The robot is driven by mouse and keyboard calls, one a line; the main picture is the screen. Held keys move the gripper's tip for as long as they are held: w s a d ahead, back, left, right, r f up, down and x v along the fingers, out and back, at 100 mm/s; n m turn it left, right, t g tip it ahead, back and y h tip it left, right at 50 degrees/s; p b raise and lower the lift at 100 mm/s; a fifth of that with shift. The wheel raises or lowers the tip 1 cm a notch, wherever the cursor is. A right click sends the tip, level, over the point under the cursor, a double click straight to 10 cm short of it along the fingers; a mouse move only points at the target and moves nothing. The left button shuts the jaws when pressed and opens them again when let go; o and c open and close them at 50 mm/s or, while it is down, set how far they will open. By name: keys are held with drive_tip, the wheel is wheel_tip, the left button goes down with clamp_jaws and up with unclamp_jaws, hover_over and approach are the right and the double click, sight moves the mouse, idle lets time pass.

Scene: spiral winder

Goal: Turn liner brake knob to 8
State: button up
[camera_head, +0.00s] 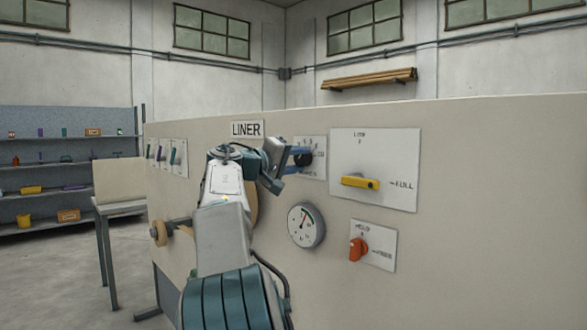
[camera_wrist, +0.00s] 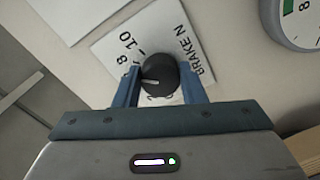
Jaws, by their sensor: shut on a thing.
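The liner brake knob (camera_wrist: 160,74) is round and black with a short white pointer mark. In the wrist view the mark faces left and slightly down in the picture. The knob sits on a white dial plate (camera_wrist: 108,48) with printed numbers, 8 and 10 among them, up and left of the knob, and the lettering BRAKE to its right. My gripper (camera_wrist: 160,68) is shut on the knob, with one blue finger on each side. Some of the scale is hidden behind the fingers. In the head view my gripper (camera_head: 288,170) covers much of the plate (camera_head: 319,172).
A LINER sign (camera_head: 247,129) is above my arm. A round gauge (camera_head: 306,225) is below the plate. Small levers (camera_head: 162,153) are at the left. Open floor lies left of the panel.

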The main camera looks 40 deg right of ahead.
drive_tip(key=shift+s+d+r+m, duration=0.15)
drive_tip(key=shift+r+m, duration=0.1)
drive_tip(key=shift+m, duration=0.25)
drive_tip(key=o, duration=1)
drive_tip(key=shift+d+f, duration=0.1)
drive_tip(key=shift+d, duration=0.05)
drive_tip(key=shift+a+f, duration=0.1)
drive_tip(key=shift+a, duration=0.2)
drive_tip(key=a+b, duration=0.2)
drive_tip(key=a, duration=1.1)
drive_tip(key=shift+s+a, duration=0.25)
drive_tip(key=shift+s, duration=0.2)
